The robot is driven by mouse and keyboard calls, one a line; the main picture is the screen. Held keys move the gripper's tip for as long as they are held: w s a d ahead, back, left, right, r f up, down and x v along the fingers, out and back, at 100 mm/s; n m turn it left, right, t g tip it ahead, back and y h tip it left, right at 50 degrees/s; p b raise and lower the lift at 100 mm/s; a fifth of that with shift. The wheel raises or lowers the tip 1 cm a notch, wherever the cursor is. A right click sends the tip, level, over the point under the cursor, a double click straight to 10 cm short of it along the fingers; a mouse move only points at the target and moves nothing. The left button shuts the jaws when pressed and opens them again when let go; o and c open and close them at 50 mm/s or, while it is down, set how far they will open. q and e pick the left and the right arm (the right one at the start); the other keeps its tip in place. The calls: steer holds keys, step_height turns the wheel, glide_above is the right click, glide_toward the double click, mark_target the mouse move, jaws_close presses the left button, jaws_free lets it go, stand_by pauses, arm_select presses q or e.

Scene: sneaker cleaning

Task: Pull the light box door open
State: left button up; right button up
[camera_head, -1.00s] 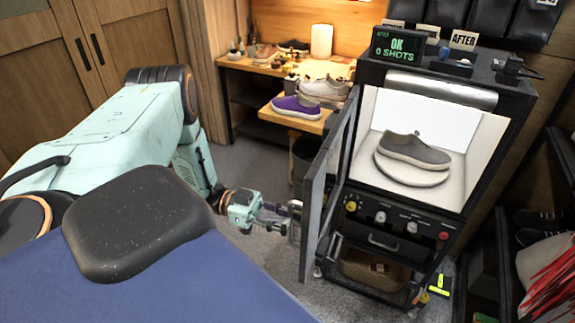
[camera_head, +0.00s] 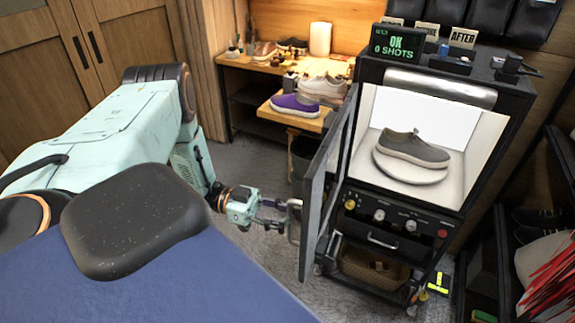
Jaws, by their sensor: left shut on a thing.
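The light box (camera_head: 482,117) stands at the right, its front open, with a grey sneaker (camera_head: 413,148) on a white round turntable (camera_head: 408,172) inside the lit white chamber. Its door (camera_head: 321,185) is swung out to the left, seen nearly edge-on, and stands wide of the opening. My left gripper (camera_head: 288,221) is shut on the door handle (camera_head: 296,222), on the door's outer left side. The fingertips are small and partly hidden by the handle. My right gripper does not show.
A workbench (camera_head: 250,62) with shoes stands behind, with a purple sneaker (camera_head: 296,105) on its lower shelf. A dark bin (camera_head: 302,158) stands behind the door. Shelves with shoes (camera_head: 537,216) are close at the right. Grey floor (camera_head: 250,165) is free left of the door.

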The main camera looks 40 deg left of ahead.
arm_select(q)
steer(key=shift+a, duration=0.15)
steer(key=v, duration=1.1)
steer(key=shift+s+a, duration=0.2)
steer(key=shift+a, duration=0.1)
